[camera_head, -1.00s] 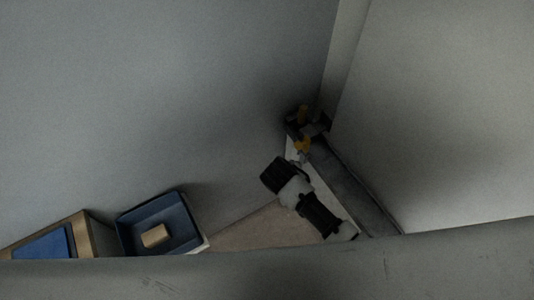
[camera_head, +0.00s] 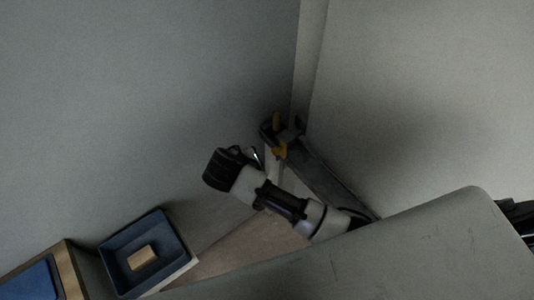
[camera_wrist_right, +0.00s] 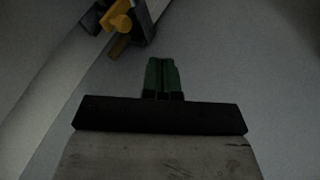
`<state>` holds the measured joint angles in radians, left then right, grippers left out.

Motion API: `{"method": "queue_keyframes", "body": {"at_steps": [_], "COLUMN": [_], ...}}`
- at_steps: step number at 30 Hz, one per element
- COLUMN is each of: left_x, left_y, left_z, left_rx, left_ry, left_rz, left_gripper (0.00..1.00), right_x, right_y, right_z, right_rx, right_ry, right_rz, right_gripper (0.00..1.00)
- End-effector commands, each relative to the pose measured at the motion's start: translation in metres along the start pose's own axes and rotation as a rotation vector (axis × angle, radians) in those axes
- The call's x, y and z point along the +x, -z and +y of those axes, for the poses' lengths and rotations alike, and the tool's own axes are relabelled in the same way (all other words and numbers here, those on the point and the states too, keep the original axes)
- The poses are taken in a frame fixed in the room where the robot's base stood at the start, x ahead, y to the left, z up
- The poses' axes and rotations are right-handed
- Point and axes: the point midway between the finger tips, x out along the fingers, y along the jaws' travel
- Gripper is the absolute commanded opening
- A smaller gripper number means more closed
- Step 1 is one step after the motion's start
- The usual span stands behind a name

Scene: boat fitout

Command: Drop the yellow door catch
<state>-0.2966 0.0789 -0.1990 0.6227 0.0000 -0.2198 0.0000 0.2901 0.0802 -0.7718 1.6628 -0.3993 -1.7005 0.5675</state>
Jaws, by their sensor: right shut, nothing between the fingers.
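Yellow parts (camera_head: 280,150) show on a dark fitting in the corner where the walls meet in the head view; I take them for the yellow door catch, though it is too dim to be sure. In the right wrist view, a yellow knob-like piece (camera_wrist_right: 118,21) sits on a dark and grey fitting at the upper left. My right gripper (camera_wrist_right: 162,62) has green fingertips that are together and empty, apart from the yellow piece and to its lower right. In the head view my right arm lies left of and below the fitting; its fingertips are not clear. My left gripper is not in view.
A blue tray (camera_head: 115,245) with a tan block (camera_head: 142,257) inside stands at the lower left. A wooden box with a blue panel (camera_head: 28,283) is beside it. A dark ledge (camera_head: 325,172) runs down from the corner. Walls close in both sides.

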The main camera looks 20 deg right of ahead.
Motion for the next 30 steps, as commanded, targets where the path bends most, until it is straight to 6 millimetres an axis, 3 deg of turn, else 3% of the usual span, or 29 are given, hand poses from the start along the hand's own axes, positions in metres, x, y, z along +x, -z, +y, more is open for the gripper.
{"method": "queue_keyframes", "body": {"at_steps": [11, 13, 18, 30], "left_x": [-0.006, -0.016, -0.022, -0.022], "left_y": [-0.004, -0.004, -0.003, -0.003], "left_z": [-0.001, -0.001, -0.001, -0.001], "left_rx": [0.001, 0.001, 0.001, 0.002], "left_ry": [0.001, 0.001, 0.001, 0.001], "left_rz": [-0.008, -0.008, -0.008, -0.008], "left_gripper": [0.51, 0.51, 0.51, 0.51], "right_x": [0.080, 0.081, 0.090, 0.094], "right_y": [0.000, 0.002, 0.001, 0.000], "right_z": [0.002, 0.017, 0.032, 0.036], "right_rx": [-0.001, 0.001, 0.000, -0.001], "right_ry": [-0.004, -0.005, -0.001, 0.000], "right_rz": [-0.002, -0.001, -0.002, -0.001], "right_gripper": [0.00, 0.00, 0.00, 0.00]}}
